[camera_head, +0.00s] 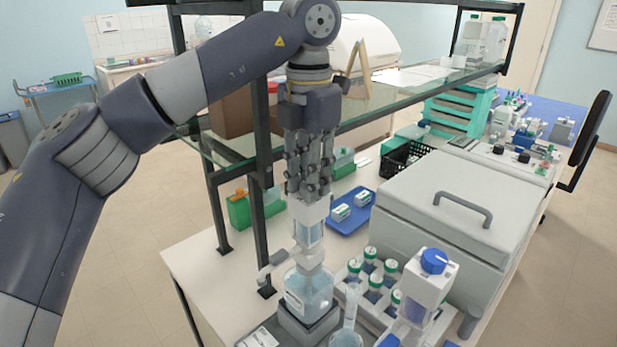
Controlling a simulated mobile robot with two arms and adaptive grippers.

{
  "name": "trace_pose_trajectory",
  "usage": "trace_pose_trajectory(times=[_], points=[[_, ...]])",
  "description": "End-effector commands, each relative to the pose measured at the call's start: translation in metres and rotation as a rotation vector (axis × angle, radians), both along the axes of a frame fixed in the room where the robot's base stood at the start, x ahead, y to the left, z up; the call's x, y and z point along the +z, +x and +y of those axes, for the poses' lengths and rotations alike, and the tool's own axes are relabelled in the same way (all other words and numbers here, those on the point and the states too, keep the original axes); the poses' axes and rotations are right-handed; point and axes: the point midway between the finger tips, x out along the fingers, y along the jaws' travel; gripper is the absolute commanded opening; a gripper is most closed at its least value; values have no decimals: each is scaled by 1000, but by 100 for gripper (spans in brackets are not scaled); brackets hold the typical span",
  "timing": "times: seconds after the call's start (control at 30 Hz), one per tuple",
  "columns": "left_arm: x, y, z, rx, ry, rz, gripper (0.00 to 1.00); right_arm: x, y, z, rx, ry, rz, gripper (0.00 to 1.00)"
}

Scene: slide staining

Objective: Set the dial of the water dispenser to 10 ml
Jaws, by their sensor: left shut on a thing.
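A clear bottle (309,291) with pale blue liquid and a white dispenser head (309,232) stands upright on a grey block (307,325) at the front of the bench. Its white spout (270,268) points left. My left gripper (309,190) points straight down, shut on the white top of this dispenser head. The fingers hide part of the top, and I cannot read a dial or scale. A second white dispenser with a blue knob (433,262) stands to the right; I cannot read its label. My right gripper is not in view.
A rack (345,285) of several green-capped bottles stands right of the bottle, with a glass flask (347,335) in front. A large grey box with a handle (450,215) fills the right. A glass shelf (385,105) on dark posts and a blue tray (350,222) are behind.

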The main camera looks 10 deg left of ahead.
Motion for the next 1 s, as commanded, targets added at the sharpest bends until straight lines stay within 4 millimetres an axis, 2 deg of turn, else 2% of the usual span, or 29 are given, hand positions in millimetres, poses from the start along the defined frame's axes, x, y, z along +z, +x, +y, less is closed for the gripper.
trace_pose_trajectory(times=[0.37,0.4,0.5,0.83,1.0], points=[[1,0,0,6,0,-2,1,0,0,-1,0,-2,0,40],[1,0,0,6,0,-2,27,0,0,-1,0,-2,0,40],[1,0,0,5,0,-1,45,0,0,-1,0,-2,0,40],[1,0,0,4,1,-1,45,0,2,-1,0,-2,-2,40],[18,0,0,4,-1,-3,45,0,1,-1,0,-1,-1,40]])
